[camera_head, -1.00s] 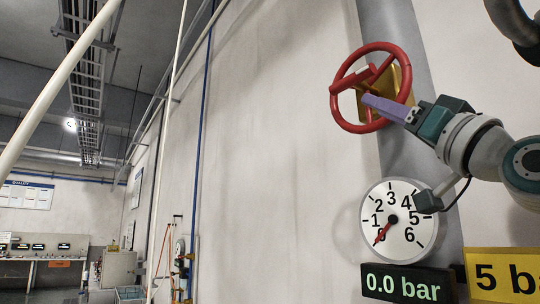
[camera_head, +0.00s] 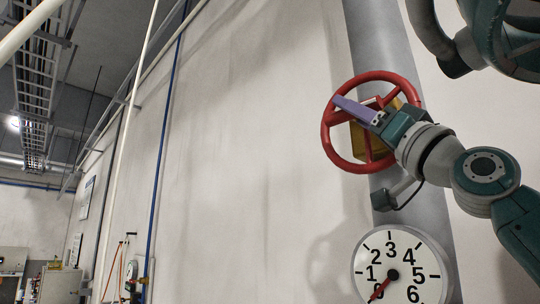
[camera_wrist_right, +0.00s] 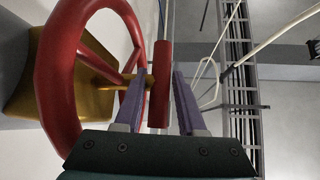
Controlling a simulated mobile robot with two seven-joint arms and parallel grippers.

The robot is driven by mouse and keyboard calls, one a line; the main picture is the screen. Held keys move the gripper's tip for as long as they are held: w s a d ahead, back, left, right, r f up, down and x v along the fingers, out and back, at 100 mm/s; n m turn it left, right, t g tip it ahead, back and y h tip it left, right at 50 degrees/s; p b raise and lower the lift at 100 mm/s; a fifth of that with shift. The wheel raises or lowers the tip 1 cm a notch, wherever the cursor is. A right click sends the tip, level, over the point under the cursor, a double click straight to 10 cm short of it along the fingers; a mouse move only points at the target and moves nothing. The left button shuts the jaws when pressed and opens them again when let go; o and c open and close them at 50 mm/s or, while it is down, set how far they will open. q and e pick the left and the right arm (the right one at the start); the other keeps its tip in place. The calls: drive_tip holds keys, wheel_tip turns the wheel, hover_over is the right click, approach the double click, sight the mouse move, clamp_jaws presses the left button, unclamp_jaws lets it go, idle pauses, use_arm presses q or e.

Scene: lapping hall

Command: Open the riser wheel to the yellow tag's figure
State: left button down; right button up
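The red riser wheel (camera_head: 331,140) sits on a brass-coloured valve body (camera_head: 358,140) on a grey pipe in the head view. My right gripper (camera_head: 343,103) is at the wheel's front, with its purple fingers toward the upper left of the rim. In the right wrist view the wheel's rim (camera_wrist_right: 55,80) is at the left, and a red handle bar (camera_wrist_right: 161,85) stands between the two open fingers (camera_wrist_right: 158,75). A gap shows at the right finger; contact at the left one is unclear. The gauge (camera_head: 410,252) needle points near 0. The yellow tag and my left gripper are out of view.
The grey riser pipe (camera_head: 377,50) runs up behind the wheel against a bare pale wall (camera_head: 250,150). Thin white and blue pipes stand farther left. Part of my own arm fills the upper right.

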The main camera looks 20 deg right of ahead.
drive_tip(key=shift+c, duration=0.3)
drive_tip(key=shift+s, duration=0.1)
clamp_jaws()
idle(0.9)
